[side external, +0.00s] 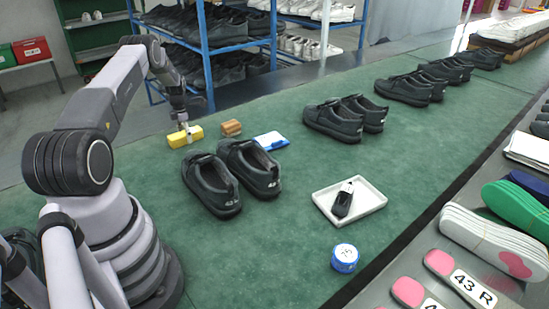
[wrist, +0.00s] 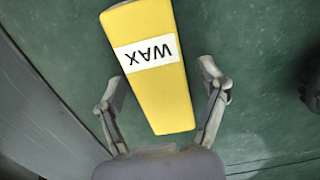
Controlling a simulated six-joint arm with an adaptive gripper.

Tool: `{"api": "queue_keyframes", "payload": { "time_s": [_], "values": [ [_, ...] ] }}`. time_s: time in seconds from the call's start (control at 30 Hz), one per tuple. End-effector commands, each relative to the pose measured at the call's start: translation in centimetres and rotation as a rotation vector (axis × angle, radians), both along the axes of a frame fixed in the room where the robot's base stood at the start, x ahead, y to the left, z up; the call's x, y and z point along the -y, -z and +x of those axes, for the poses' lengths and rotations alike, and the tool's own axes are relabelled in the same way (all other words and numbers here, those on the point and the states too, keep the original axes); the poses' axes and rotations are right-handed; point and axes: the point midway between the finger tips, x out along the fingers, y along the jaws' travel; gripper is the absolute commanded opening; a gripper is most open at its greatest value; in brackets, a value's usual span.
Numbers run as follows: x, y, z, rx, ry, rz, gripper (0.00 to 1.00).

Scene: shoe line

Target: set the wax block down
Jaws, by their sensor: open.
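The yellow wax block (side external: 180,138) lies on the green work surface at the back left, near the surface's far edge. In the wrist view the block (wrist: 165,95) shows a white label reading "WAX" and lies between the two fingers. My gripper (wrist: 164,98) is open, with a gap between each finger and the block's sides. In the side view my gripper (side external: 188,128) is right at the block, pointing down over it. Whether the block touches the surface along its whole underside is hard to tell.
A brown block (side external: 231,128) and a blue-and-white packet (side external: 270,141) lie right of the wax. A pair of black shoes (side external: 232,177) stands in front. A white tray (side external: 368,197) holds a dark bottle; a blue tin (side external: 345,257) is nearer. The green surface (side external: 270,245) is clear at front.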

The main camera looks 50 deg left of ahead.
Motion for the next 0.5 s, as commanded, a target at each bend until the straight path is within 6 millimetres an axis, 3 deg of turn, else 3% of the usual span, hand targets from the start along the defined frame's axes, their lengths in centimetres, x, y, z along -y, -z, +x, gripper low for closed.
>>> {"api": "queue_keyframes", "payload": {
  "time_s": [0.27,0.5],
  "values": [
    [0.0,-0.4,0.0,0.001,0.0,0.001,0.73],
    [-0.1,-4.6,0.1,0.002,0.0,0.003,0.73]
  ]
}}
